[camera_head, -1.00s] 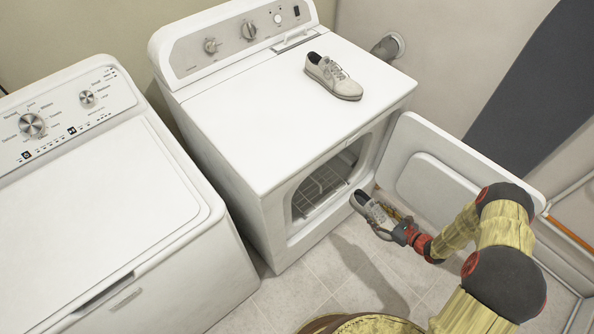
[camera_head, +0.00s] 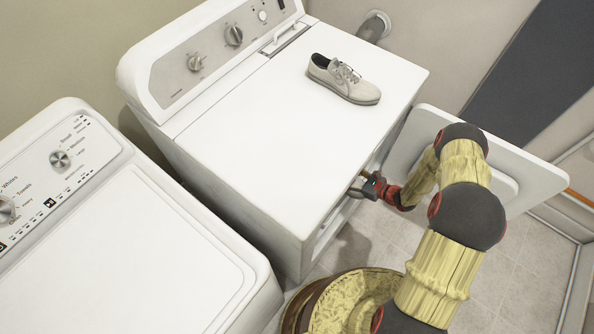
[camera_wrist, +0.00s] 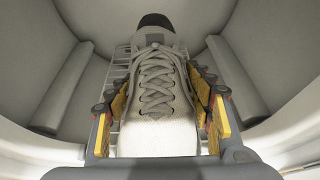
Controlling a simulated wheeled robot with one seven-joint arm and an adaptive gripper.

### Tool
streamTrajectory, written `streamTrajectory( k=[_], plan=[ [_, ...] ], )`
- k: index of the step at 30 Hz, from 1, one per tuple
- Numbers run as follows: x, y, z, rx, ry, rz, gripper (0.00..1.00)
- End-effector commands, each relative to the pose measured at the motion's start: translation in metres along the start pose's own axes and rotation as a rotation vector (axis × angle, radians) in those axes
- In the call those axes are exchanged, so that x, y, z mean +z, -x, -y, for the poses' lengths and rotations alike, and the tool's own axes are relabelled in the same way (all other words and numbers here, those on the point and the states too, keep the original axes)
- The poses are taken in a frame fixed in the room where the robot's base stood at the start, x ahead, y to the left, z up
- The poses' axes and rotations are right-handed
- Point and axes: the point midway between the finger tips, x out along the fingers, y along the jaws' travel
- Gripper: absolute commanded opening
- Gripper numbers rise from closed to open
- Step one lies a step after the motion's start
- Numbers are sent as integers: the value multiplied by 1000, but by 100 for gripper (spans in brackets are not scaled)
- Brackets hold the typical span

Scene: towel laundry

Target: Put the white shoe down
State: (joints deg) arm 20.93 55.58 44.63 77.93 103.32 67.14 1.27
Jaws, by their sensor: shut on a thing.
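My gripper (camera_wrist: 163,115) is shut on a white shoe (camera_wrist: 157,85), with a finger on each side of it. The wrist view shows the shoe's laces facing the camera and its dark opening at the far end. The shoe is inside the dryer drum (camera_wrist: 225,20), in front of a wire rack (camera_wrist: 117,72). I cannot tell whether it touches the rack. In the head view the held shoe is hidden by the dryer body, and my gripper (camera_head: 366,186) reaches in at the dryer's front. A second whitish shoe (camera_head: 345,80) lies on top of the dryer (camera_head: 270,130).
The dryer door (camera_head: 515,160) stands open to the right, behind my arm. A washer (camera_head: 120,240) with a closed lid stands at the left. Ribs (camera_wrist: 60,90) run along the drum wall on both sides of the shoe. Tiled floor (camera_head: 395,232) is clear between dryer and door.

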Motion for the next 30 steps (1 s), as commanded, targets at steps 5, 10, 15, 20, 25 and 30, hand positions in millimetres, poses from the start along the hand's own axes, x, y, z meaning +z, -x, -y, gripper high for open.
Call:
streamTrajectory(
  k=[5, 10, 15, 20, 25, 30],
  plan=[
    [-2, -18, 6, 2, 3, 1, 9],
    [-6, -56, 17, 2, 5, 2, 9],
    [-8, -94, 30, 2, 4, 2, 9],
    [-25, -125, 37, 1, 1, 1, 9],
    [-34, -145, 43, 0, 2, 2, 9],
    [-37, -151, 46, -1, 2, 2, 9]
  ],
)
